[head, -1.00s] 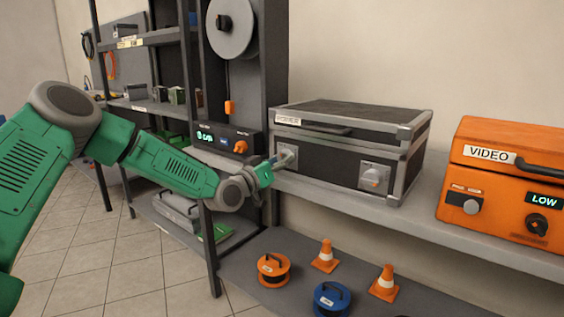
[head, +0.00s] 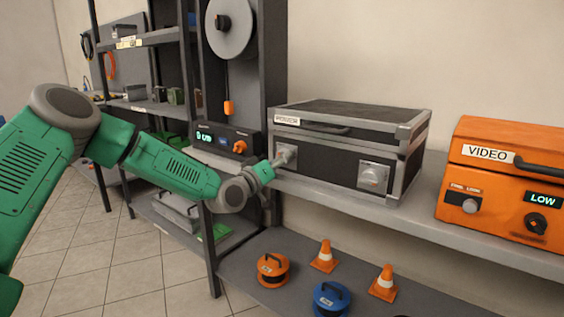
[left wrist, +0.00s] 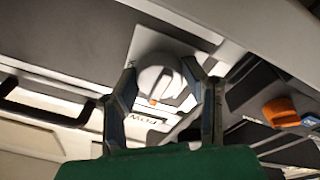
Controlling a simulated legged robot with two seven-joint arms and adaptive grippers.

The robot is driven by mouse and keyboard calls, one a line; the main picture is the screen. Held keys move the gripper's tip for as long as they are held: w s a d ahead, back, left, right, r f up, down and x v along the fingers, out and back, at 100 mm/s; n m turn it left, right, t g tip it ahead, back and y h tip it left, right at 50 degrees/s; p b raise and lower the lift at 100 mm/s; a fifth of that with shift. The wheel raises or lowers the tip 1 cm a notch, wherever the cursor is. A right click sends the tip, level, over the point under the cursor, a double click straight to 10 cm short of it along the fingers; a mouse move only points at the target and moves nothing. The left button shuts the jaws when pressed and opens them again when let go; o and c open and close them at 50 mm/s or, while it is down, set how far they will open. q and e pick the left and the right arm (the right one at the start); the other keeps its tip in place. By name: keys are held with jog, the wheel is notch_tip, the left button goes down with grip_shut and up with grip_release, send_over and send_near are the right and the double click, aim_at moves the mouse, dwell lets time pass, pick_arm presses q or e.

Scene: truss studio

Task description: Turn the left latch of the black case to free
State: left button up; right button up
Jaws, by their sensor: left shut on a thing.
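The black case (head: 325,162) with grey metal edges stands shut on the shelf in the head view. Its left latch (head: 290,151) is a pale knob on a light plate, partly hidden by my left gripper (head: 279,161). In the left wrist view my left gripper (left wrist: 160,78) has one finger on each side of the latch knob (left wrist: 158,82) and is shut on it. An orange mark shows on the knob near lettering that is partly hidden. The right latch (head: 373,177) is a similar knob on a plate, untouched. My right gripper is not in view.
An orange VIDEO case (head: 480,170) stands to the right on the same shelf (head: 425,205). A device with a green display (head: 205,136) is close to the left. Orange cones (head: 384,283) and cable reels (head: 332,300) stand on the lower shelf.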

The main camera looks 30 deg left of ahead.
pick_arm(q)
jog(key=shift+a+f, duration=0.15)
jog(key=shift+f, duration=0.05)
jog(key=o, duration=1.1)
jog(key=shift+a, duration=0.1)
jog(key=shift+s, duration=0.1)
jog(key=s, duration=0.4)
jog(key=s+f, duration=0.1)
jog(key=s, duration=0.2)
jog(key=s+a, duration=0.1)
jog(key=s, duration=0.3)
jog(key=shift+s+f, duration=0.35)
